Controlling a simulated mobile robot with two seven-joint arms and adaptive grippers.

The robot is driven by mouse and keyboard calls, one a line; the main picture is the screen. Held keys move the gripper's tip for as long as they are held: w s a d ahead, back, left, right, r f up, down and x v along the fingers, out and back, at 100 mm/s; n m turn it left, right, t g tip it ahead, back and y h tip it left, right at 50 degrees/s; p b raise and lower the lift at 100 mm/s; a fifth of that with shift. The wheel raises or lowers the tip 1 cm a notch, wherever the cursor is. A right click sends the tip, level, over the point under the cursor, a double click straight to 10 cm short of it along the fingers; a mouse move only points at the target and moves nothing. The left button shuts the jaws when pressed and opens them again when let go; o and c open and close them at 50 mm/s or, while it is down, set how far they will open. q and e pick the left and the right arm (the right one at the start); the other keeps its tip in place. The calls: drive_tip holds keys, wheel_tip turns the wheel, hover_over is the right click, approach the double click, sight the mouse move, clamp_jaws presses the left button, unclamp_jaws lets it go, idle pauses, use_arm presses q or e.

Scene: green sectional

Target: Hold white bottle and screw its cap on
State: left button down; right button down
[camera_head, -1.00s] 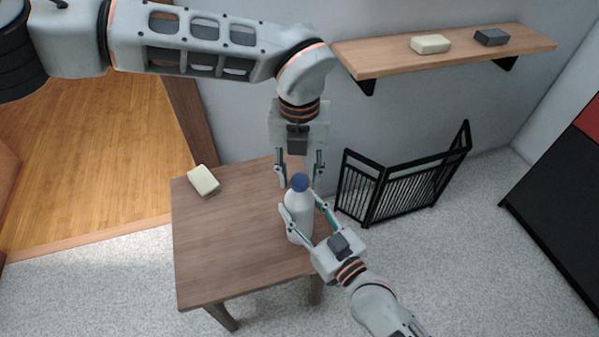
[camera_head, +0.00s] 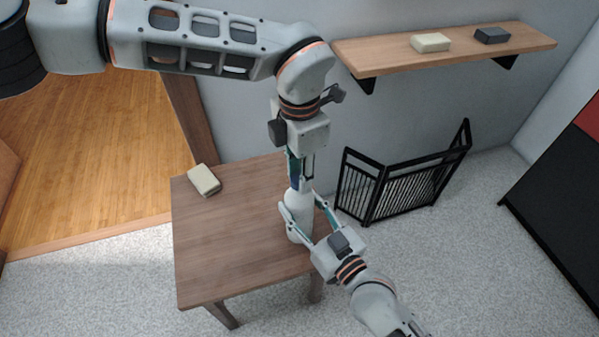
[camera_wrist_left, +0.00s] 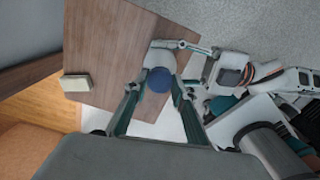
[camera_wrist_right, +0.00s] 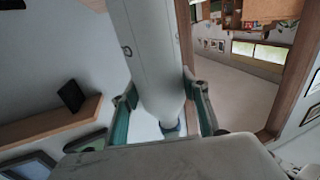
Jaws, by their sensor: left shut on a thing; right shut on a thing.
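The white bottle (camera_head: 299,216) stands upright near the right edge of the wooden table (camera_head: 225,240). My right gripper (camera_head: 306,217) is shut on its body from the right front. The bottle also fills the middle of the right wrist view (camera_wrist_right: 155,55), between the fingers. The blue cap (camera_wrist_left: 159,79) is at the bottle's top, between my left fingers in the left wrist view. My left gripper (camera_head: 300,178) comes straight down from above and is shut on the cap. Its fingers hide most of the cap in the head view. I cannot tell how tightly the cap sits.
A pale block (camera_head: 204,180) lies at the table's back left corner. A wall shelf (camera_head: 460,52) behind holds another pale block (camera_head: 430,43) and a dark grey block (camera_head: 491,36). A black folding gate (camera_head: 405,185) stands on the floor to the right. The table's left half is mostly clear.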

use_arm(q)
drive_tip(key=c, duration=1.6)
unclamp_jaws()
drive_tip(key=shift+r, duration=0.1)
wheel_tip(320, 180, up, 12)
drive_tip(key=shift+f, duration=0.1)
use_arm(e)
drive_tip(key=c, duration=1)
unclamp_jaws()
drive_tip(key=shift+c, duration=0.2)
drive_tip(key=v, duration=1.2)
